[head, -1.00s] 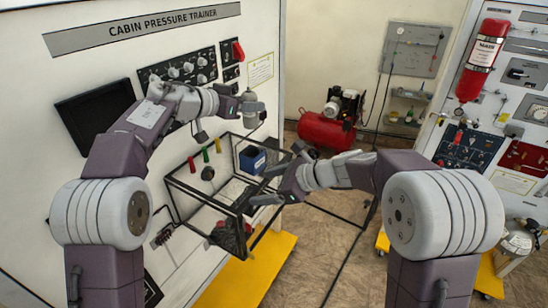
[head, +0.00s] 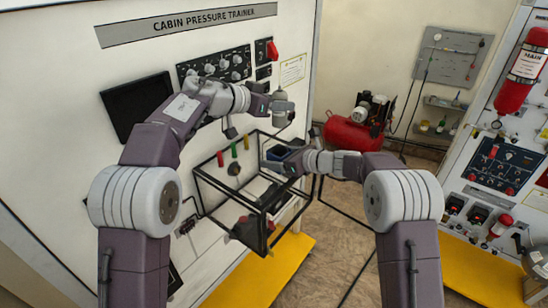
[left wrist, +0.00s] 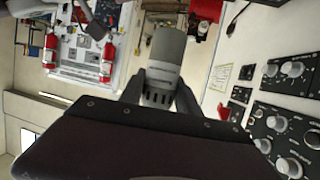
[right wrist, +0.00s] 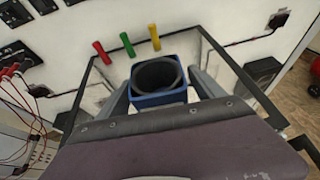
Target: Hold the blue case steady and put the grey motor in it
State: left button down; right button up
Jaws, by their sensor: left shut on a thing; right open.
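The grey motor (head: 284,114), a cylinder, is in my left gripper (head: 270,104), which is shut on it in front of the trainer panel. It also shows between the fingers in the left wrist view (left wrist: 165,58). The blue case (right wrist: 158,98), square with a round dark opening on top, stands inside the black frame. My right gripper (right wrist: 162,88) is open, with one finger on each side of the case; I cannot tell whether they touch it. In the head view the gripper partly hides the case (head: 278,153). The motor is above the case, apart from it.
The black-edged frame (head: 228,214) surrounds the case. Red, green and yellow pegs (right wrist: 126,44) stand on the wall behind it. A yellow platform (head: 265,275) lies below. A red compressor (head: 350,134) stands at the back, with open floor before it.

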pick_arm(q)
jog(key=shift+d+r, duration=0.1)
pick_arm(e)
jog(key=shift+x, duration=1.2)
jog(key=shift+c, duration=0.4)
jog(key=c, duration=1.4)
pick_arm(q)
jog(key=shift+f+m+g+h, duration=0.4)
jog(key=shift+f+m+g, duration=0.1)
jog(key=shift+f, duration=0.1)
notch_tip(320, 180, down, 10)
